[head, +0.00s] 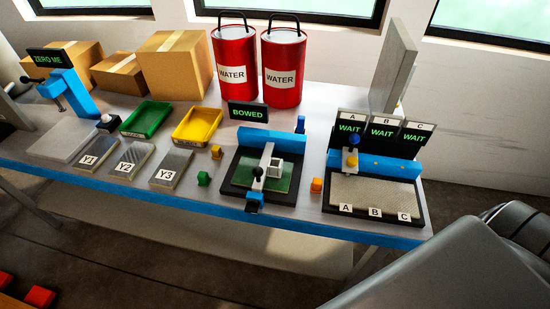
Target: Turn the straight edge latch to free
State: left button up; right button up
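The station under the BOWED sign (249,112) has a black base with a green plate (240,174), a blue bar (266,141) behind and a pale upright strip (267,155) across it. A black knob (258,171) sits on the strip's front side, by a small white frame (274,167). A blue block (254,198) with a dark end is at the front edge, and a blue post (300,124) at the back right. No part is labelled as the straight edge latch, and I cannot tell which one it is or how it is turned. Neither gripper shows.
Right stands a fixture with WAIT signs (383,132), a blue roller bar (388,166) and a knob (352,142). Red WATER drums (283,68) are behind. Green (147,119) and yellow trays (197,125), Y1–Y3 plates and ZERO ME stand left. Dark grey parts fill the lower right.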

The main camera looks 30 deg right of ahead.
aim_at(253, 205)
jog(key=z, duration=2.75)
jog(key=k, duration=2)
jog(key=u, duration=2.15)
